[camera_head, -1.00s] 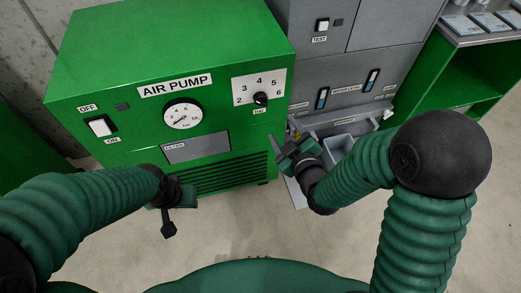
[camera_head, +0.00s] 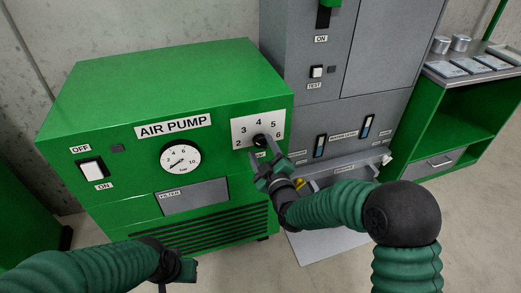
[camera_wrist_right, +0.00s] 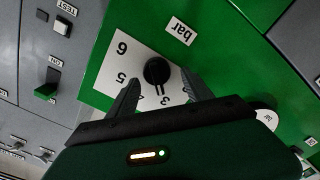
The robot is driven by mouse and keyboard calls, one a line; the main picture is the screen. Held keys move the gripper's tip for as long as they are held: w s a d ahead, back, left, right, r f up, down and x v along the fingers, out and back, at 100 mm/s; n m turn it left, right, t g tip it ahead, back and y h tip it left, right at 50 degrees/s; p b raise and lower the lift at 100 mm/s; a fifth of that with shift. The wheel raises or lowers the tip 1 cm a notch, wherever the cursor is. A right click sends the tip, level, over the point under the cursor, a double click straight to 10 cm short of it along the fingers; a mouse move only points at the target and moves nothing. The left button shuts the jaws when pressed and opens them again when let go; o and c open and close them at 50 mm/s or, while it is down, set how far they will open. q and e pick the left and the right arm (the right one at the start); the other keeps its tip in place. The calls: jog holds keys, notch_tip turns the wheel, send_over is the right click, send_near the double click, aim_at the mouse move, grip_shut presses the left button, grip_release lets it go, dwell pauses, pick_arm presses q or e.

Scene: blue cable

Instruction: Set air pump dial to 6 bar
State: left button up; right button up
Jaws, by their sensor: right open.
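The green air pump (camera_head: 120,90) stands at the left, with a white dial plate (camera_head: 239,127) numbered 2 to 6 on its front. The black dial knob (camera_head: 260,141) sits on this plate, and I cannot read its pointer. My right gripper (camera_head: 265,160) is open just in front of the dial. In the right wrist view its fingers (camera_wrist_right: 160,80) stand apart on either side of the knob (camera_wrist_right: 157,71); contact is not clear. My left gripper (camera_head: 180,270) hangs low at the lower left, away from the pump, its jaws unclear.
The pump also has a round gauge (camera_head: 180,158), an OFF/ON switch (camera_head: 91,169) and a filter panel (camera_head: 193,196). A grey cabinet (camera_head: 300,100) stands close to its right, with a grey tray in front. A green shelf (camera_head: 465,110) is farther right.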

jog(key=shift+w, duration=0.75)
jog(key=shift+c, duration=0.3)
jog(key=shift+a, duration=0.1)
grip_shut()
